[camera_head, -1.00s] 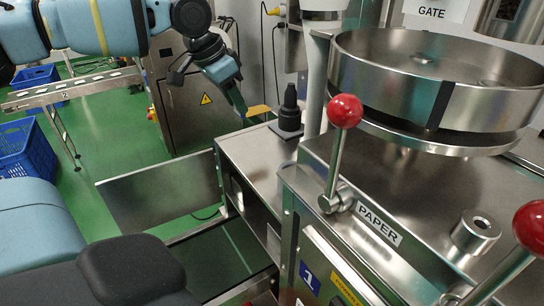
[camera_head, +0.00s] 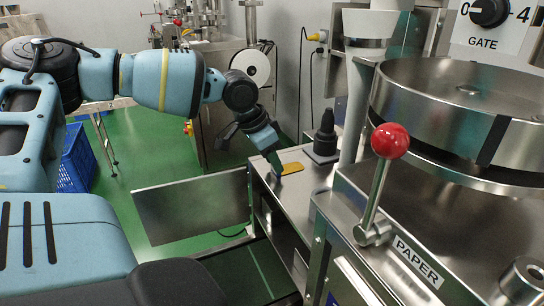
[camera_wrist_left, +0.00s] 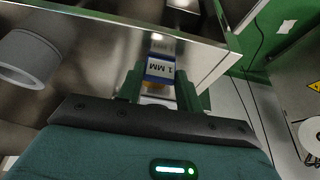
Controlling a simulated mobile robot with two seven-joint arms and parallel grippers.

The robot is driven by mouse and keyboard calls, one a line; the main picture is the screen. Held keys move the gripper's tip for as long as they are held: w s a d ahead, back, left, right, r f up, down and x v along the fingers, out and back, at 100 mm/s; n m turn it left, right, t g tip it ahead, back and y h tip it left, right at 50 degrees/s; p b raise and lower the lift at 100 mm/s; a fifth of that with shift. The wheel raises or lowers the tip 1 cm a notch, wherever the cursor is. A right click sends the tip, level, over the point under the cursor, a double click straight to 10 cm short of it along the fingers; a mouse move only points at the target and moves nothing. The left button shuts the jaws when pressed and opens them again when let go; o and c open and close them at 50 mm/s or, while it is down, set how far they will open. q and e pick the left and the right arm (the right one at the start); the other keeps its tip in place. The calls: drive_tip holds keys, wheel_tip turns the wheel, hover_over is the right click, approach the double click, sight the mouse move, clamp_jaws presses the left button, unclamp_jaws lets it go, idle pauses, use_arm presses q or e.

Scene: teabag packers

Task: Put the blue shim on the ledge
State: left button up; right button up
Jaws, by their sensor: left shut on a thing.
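The blue shim (camera_wrist_left: 160,68), marked "1 MM", is between the fingers of my left gripper (camera_wrist_left: 160,90) in the wrist view. In the head view my left gripper (camera_head: 277,170) points down at the steel ledge (camera_head: 300,205), with a small bit of blue at its tips. The gripper is shut on the shim. The shim is low, close to the ledge surface; I cannot tell whether it touches. The fingers hide part of it. My right gripper is not in view.
A red-knobbed lever (camera_head: 388,145) and a round steel bowl (camera_head: 450,100) are at right. A steel panel (camera_head: 190,208) hangs left of the ledge.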

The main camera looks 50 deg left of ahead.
use_arm(q)
drive_tip(key=o, duration=1)
drive_tip(key=shift+o, duration=0.2)
drive_tip(key=shift+r, duration=0.1)
drive_tip(key=p+v, duration=0.2)
drive_tip(key=v, duration=1)
